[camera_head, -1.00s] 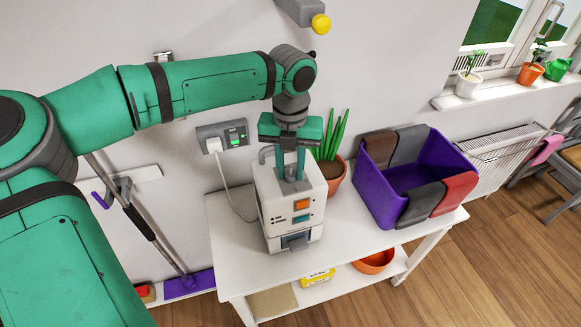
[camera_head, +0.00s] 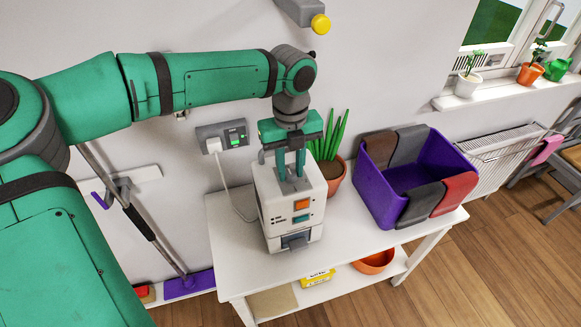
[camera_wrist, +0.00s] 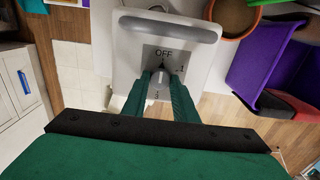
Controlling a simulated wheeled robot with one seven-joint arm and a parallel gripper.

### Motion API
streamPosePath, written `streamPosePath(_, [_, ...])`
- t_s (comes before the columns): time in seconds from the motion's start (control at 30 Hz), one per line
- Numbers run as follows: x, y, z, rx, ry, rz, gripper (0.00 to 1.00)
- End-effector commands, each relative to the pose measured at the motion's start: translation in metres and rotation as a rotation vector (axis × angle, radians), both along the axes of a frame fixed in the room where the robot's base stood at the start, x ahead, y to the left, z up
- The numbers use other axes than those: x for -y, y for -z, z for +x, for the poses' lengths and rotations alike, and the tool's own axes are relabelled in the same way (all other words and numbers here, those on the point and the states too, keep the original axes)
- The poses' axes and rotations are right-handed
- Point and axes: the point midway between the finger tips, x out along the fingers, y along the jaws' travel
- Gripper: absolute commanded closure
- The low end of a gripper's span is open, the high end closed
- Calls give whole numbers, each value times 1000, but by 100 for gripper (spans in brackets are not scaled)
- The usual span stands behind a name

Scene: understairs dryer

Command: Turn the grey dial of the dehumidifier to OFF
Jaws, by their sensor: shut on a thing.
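The dehumidifier (camera_head: 290,212) is a white box with an orange and a blue button on its front, standing on the white table. A small dark pointed mark on the dial's upper side faces OFF. My gripper (camera_head: 293,176) reaches down from above and is shut on the dial, one finger on each side. It also shows in the wrist view (camera_wrist: 159,92). The fingers hide the dial's sides and any label at left.
A potted plant (camera_head: 334,174) stands close behind the dehumidifier at right. A purple bin (camera_head: 385,205) with cloths over its rim is further right on the table (camera_head: 345,233). A wall socket (camera_head: 222,137) with a plugged cable is behind.

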Motion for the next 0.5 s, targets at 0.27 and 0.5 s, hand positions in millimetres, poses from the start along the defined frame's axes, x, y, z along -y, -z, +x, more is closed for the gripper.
streamPosePath(0.27, [-1,0,0,-1,-1,2,97])
streamPosePath(0.5, [-1,0,0,0,0,1,55])
